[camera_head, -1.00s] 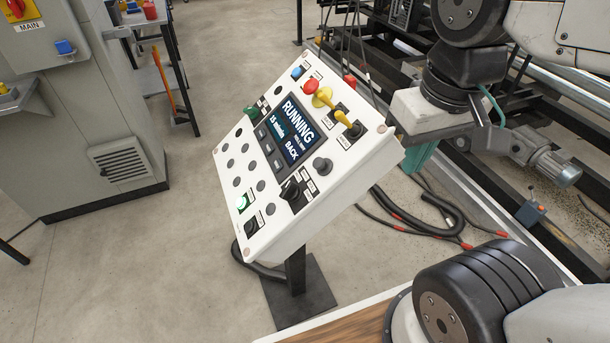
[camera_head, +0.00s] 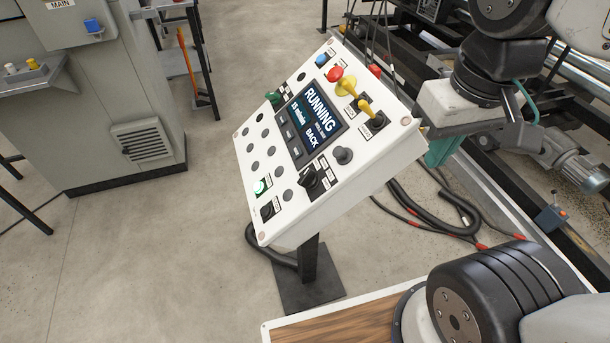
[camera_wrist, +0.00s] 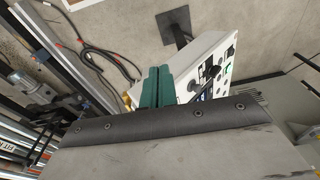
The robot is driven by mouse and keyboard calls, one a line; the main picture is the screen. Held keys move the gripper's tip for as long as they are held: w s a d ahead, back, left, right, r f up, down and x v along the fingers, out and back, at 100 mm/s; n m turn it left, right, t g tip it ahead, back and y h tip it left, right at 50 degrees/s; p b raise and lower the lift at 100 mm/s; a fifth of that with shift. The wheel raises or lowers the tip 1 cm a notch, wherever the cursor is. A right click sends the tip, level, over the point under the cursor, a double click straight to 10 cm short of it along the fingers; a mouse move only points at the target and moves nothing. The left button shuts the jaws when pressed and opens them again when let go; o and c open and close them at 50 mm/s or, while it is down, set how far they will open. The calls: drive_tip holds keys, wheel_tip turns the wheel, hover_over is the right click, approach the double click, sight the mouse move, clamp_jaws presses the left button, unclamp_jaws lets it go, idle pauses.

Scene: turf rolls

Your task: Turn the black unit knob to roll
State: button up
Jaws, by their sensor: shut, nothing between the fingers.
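The white control panel (camera_head: 290,215) stands tilted on a post in the head view. Its screen (camera_head: 310,122) reads RUNNING, 15 minute and BACK. A black selector knob (camera_head: 312,178) with small labels sits on its lower right; the labels are too small to read. A dark round knob (camera_head: 343,155) sits above it, and another black knob (camera_head: 377,122) is near the right corner. My gripper (camera_head: 440,152) has teal fingers, shut and empty, just right of the panel and apart from the knobs. In the wrist view the fingers (camera_wrist: 157,88) are together beside the panel, with a black knob (camera_wrist: 209,72) to their right.
A grey cabinet (camera_head: 105,105) stands at left. Black hoses (camera_head: 440,212) lie on the floor at right, near machine rails. Floor left of the panel is clear.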

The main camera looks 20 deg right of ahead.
drive_tip(key=o, duration=0.5)
drive_tip(key=shift+a, duration=0.1)
drive_tip(key=shift+o, duration=0.6)
drive_tip(key=w+a+f+n+g+h, duration=0.1)
drive_tip(key=w+a+f+n+g, duration=0.2)
drive_tip(key=w+a+n, duration=0.2)
drive_tip(key=shift+w+a+f, duration=0.3)
drive_tip(key=shift+a+f, duration=0.1)
drive_tip(key=shift+a, duration=0.2)
drive_tip(key=n+h, duration=0.4)
drive_tip(key=n, duration=1.3)
approach(304, 175)
drive_tip(key=f, duration=0.2)
drive_tip(key=shift+t, duration=0.4)
drive_tip(key=x, duration=0.7)
drive_tip(key=shift+s+d+r, duration=0.1)
drive_tip(key=shift+s+d, duration=0.3)
drive_tip(key=shift+d, duration=0.1)
drive_tip(key=shift+c, duration=0.3)
clamp_jaws()
